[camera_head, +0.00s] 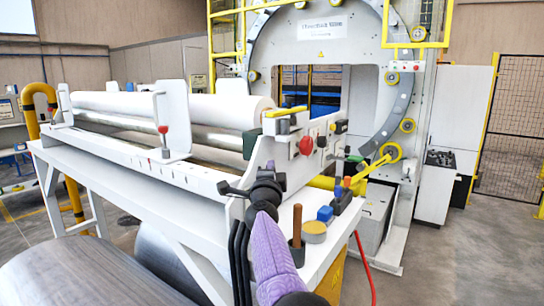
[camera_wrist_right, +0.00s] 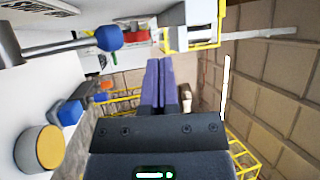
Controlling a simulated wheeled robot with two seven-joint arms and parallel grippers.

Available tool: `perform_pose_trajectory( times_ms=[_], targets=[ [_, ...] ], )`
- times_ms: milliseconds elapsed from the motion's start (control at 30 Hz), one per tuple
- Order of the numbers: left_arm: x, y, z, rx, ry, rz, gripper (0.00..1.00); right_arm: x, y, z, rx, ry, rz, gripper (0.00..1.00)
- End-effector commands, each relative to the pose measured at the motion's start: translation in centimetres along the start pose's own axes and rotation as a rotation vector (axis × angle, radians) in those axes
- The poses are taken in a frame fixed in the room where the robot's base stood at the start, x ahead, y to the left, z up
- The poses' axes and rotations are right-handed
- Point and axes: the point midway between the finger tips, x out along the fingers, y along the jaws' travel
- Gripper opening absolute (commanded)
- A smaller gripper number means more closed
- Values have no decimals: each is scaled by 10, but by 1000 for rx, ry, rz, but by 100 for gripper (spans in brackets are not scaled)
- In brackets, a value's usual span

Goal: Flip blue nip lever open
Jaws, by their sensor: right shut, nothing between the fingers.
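The blue nip lever shows in the right wrist view as a grey rod with a round blue knob (camera_wrist_right: 109,37) at its end, up and to the left of my fingers. In the head view I cannot pick the blue knob out clearly near the dark fittings. My right gripper (camera_wrist_right: 160,65) has purple fingers that lie together, with nothing between them. The knob and the fingers look apart in the wrist view. My left gripper is out of view.
The white machine frame (camera_head: 190,178) carries long rollers (camera_head: 115,103). On its near ledge stand a brown post (camera_head: 297,226), a yellow-topped round container (camera_head: 314,232) and a blue block (camera_head: 325,213). A red button (camera_head: 306,145) is on the end plate. A large ring (camera_head: 268,50) stands behind.

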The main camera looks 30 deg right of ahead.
Motion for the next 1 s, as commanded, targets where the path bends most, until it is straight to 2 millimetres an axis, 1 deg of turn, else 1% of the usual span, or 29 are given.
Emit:
perform_pose_trajectory(
  times_ms=[33,100,200,333,400,567,1000],
  targets=[
    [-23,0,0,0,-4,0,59,-6,-16,1,10,-4,1,0],
    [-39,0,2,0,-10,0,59,-15,-23,-5,6,5,4,0],
    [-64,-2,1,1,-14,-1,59,-32,-40,-8,6,3,5,0],
    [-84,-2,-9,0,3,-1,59,-52,-55,-12,2,3,6,0],
    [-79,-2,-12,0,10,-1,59,-60,-58,-12,10,5,0,0],
    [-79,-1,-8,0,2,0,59,-70,-63,-14,3,3,1,0],
    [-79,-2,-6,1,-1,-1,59,-70,-63,-14,-1,3,1,0]
  ],
)
